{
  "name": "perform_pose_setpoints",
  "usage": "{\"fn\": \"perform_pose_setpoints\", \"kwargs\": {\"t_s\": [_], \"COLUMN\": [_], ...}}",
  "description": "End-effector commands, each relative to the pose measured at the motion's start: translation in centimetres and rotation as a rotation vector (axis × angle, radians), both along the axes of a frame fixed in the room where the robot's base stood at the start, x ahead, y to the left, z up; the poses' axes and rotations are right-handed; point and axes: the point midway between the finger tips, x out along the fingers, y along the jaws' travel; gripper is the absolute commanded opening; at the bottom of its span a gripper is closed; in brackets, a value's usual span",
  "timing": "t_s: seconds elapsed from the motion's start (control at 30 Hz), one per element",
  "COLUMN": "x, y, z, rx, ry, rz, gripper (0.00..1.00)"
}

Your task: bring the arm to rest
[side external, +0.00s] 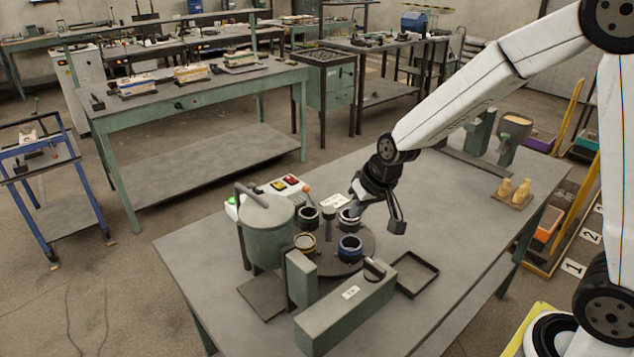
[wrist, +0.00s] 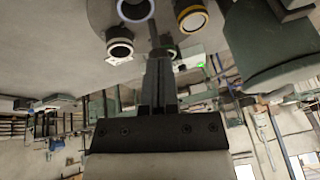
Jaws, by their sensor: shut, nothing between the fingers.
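My gripper (side external: 356,198) hangs over the right back side of the round turntable (side external: 368,255), close to the white-rimmed cup (side external: 349,217). In the wrist view its two fingers (wrist: 159,70) are shut together with nothing between them. I cannot tell the exact gap between the fingers and the cup. Cups with a green rim (side external: 308,216), a yellow rim (side external: 305,243) and a blue rim (side external: 350,247) also stand on the turntable. The white-rimmed cup (wrist: 119,50) and yellow-rimmed cup (wrist: 192,18) show in the wrist view. No ladle is clearly identifiable.
A large grey-green pot (side external: 267,236) stands left of the turntable, beside a control box (side external: 285,187). A long green box (side external: 343,312) and a shallow black tray (side external: 415,272) are in front. Yellowish pieces (side external: 514,190) sit at right. The table's middle right is clear.

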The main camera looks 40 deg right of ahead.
Motion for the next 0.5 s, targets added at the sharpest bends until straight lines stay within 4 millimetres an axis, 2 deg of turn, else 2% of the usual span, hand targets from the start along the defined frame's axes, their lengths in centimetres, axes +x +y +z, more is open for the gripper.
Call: {"fn": "perform_pose_setpoints", "kwargs": {"t_s": [0.03, 0.1, 0.3, 0.4, 0.5], "x": [-1.9, -4.4, -10.5, -12.6, -13.8], "y": [0.0, -0.1, -0.3, -0.4, -0.5], "z": [-0.1, -0.3, -1.2, -1.6, -1.8], "rx": [-0.017, -0.041, -0.097, -0.114, -0.125], "ry": [0.019, 0.047, 0.118, 0.141, 0.155], "rz": [0.026, 0.062, 0.152, 0.183, 0.202], "gripper": [0.0, 0.0, 0.0, 0.0, 0.0]}}
